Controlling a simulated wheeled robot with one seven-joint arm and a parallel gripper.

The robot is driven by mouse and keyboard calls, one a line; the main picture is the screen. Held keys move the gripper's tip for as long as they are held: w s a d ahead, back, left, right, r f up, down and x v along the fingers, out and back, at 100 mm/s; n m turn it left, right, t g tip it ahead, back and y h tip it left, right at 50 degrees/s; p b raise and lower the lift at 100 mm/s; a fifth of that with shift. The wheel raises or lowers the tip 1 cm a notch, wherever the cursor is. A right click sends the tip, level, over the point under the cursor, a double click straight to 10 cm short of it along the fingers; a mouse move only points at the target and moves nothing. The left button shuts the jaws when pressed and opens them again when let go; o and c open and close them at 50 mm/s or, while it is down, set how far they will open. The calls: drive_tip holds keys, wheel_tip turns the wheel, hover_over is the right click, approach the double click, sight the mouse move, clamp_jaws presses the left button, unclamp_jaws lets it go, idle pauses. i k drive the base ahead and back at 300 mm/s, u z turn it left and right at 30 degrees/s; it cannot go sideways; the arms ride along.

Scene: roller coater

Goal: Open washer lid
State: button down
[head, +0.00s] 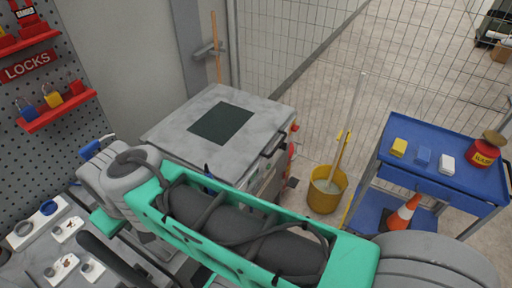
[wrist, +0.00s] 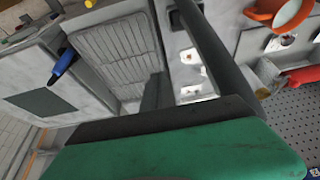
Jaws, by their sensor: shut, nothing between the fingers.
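The washer is a grey box whose flat grey lid (head: 172,128) has a dark panel (head: 220,123) in it. The lid lies flat and looks closed. A dark handle (head: 273,146) sits at its right front edge. In the wrist view the lid shows at the left (wrist: 88,108), tilted in the picture. My gripper (wrist: 170,135) shows as green and dark parts across the lower wrist view; it is shut and empty, apart from the lid. My green and grey arm covers the washer's near side in the head view, and my fingertips are not clear there.
A blue-handled tool (wrist: 62,62) is near the washer. A yellow bucket (head: 326,190) stands on the floor to the right, beside a blue cart (head: 440,185). A wire fence (head: 295,50) runs behind. A pegboard (head: 75,110) with locks is at the left.

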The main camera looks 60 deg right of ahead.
sight(226, 130)
drive_tip(key=k, duration=0.9)
drive_tip(key=z, duration=1.2)
drive_tip(key=i, duration=0.65)
drive_tip(key=u, duration=0.55)
